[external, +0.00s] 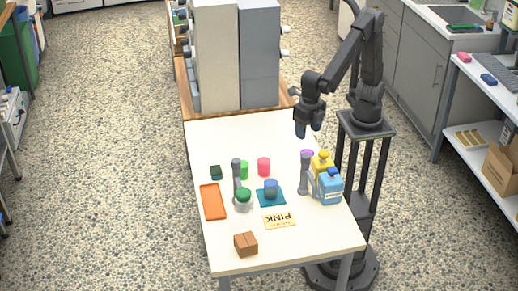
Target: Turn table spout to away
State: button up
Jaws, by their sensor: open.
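My gripper (309,134) hangs above the right edge of the white table (225,138), pointing down. Its fingers are dark and small in this view; it holds nothing that I can see. Two upright grey posts stand on the table, one at the left (237,169) by a green-topped jar, one at the right (304,176) beside the bottles. I cannot tell which of them, if either, is the table spout, or which way a spout points. My gripper is above and behind the right post, apart from it.
Close to the right post stand a yellow bottle (322,163) and a blue bottle (330,186).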

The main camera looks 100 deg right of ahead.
jog(key=shift+r, duration=1.4)
jog(key=s+d+r+m+t+y, duration=0.1)
jog(key=s+d+r+m+t, duration=0.15)
jog(key=d+m, duration=0.95)
jog(key=s+d+m+t, duration=0.1)
jog(key=s+d+m, duration=0.3)
jog(key=d, duration=0.3)
jog(key=s+d+m+t+h, duration=0.1)
jog(key=s+d+m+t, duration=0.1)
jog(key=s+d+m, duration=0.2)
jog(key=shift+s+d+f+m, duration=0.2)
jog(key=shift+d+m, duration=1.5)
jog(key=shift+m, duration=0.1)
